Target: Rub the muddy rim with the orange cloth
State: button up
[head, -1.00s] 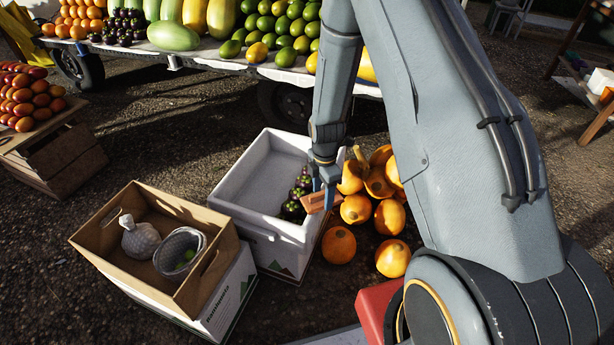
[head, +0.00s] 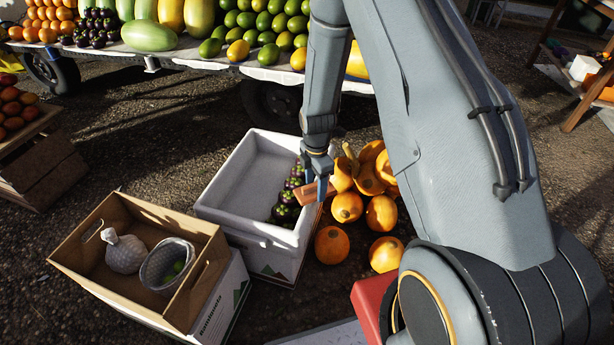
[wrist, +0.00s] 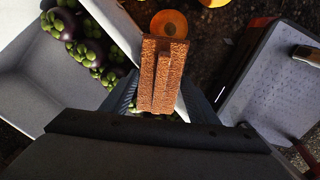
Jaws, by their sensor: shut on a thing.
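My gripper (head: 320,190) is shut on the orange cloth (head: 307,193), which looks like a folded, rough, orange-brown pad. The cloth sticks out between the fingers in the wrist view (wrist: 162,75). It is at the right-hand rim (head: 311,216) of the white foam box, over or against it; the head view does not settle whether it touches. In the wrist view the pale rim (wrist: 118,28) runs beneath the cloth, which hides part of it. I cannot make out mud on the rim parts that show.
Dark purple mangosteens (head: 285,212) lie inside the white box along its right side. Orange pumpkins (head: 346,207) crowd the ground just right of it. A cardboard box (head: 75,262) with a netted bag and a basket stands left. The fruit truck (head: 190,56) is behind.

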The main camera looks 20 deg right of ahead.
jog(key=shift+s+a, duration=0.2)
jog(key=shift+s, duration=0.1)
jog(key=shift+s+d+r, duration=0.1)
jog(key=shift+s, duration=0.05)
jog(key=r+p, duration=0.1)
jog(key=r, duration=0.1)
jog(key=shift+s+d+r+p, duration=0.15)
jog(key=shift+s+r+p, duration=0.05)
jog(key=shift+r+p, duration=0.2)
jog(key=shift+d+r+p, duration=0.2)
jog(key=shift+r+p, duration=0.05)
jog(key=shift+p, duration=0.05)
jog(key=shift+d+r+p, duration=0.15)
jog(key=shift+r+p, duration=0.4)
jog(key=shift+r, duration=0.15)
jog(key=shift+r+p, duration=1.15)
jog(key=shift+r, duration=0.55)
